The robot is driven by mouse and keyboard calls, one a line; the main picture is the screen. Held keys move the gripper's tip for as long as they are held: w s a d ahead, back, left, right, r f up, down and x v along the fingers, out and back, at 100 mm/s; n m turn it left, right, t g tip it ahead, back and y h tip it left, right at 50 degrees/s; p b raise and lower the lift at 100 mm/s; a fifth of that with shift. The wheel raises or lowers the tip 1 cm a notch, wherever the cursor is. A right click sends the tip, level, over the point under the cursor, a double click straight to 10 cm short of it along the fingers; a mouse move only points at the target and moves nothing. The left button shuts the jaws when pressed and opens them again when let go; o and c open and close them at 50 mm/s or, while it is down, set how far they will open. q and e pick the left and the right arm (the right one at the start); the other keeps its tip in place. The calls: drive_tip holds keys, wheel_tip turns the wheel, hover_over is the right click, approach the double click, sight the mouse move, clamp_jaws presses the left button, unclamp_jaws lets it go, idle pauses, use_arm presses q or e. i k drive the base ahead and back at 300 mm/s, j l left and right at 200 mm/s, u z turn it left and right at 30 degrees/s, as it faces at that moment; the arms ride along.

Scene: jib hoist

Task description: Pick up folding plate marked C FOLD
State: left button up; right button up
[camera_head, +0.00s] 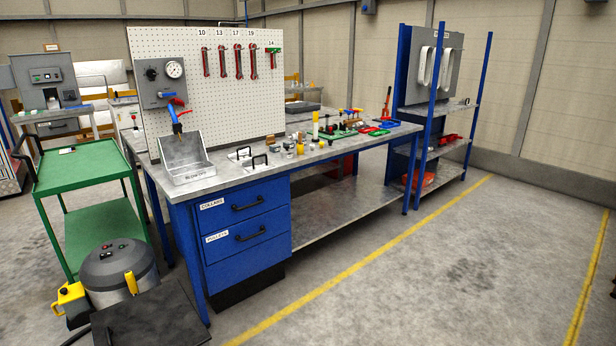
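I cannot read a C FOLD marking anywhere, so I cannot tell for sure which thing is the folding plate. Two small pale plates with black handles lie on the workbench top, right of the grey blow-off tray (186,176). One is the left handled plate (237,157); the other is the right handled plate (254,169), nearer the front edge. Any lettering on them is too small to read. Neither of my grippers shows in this view.
The workbench (225,177) has blue drawers (245,232) and a pegboard with red wrenches (238,62). Small parts crowd its middle. A green cart (75,168) and a grey round-lidded machine (115,268) stand left. Blue-post shelving (432,110) stands right. Floor in front is clear.

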sight(244, 153)
drive_tip(key=i+l+u, duration=0.1)
drive_tip(key=i, duration=1.25)
drive_tip(key=i+l+u, duration=0.15)
drive_tip(key=i+u, duration=0.15)
drive_tip(key=i, duration=0.25)
drive_tip(key=i+l+u, duration=0.25)
drive_tip(key=i, duration=0.3)
drive_tip(key=i+l+u, duration=0.3)
drive_tip(key=i, duration=0.2)
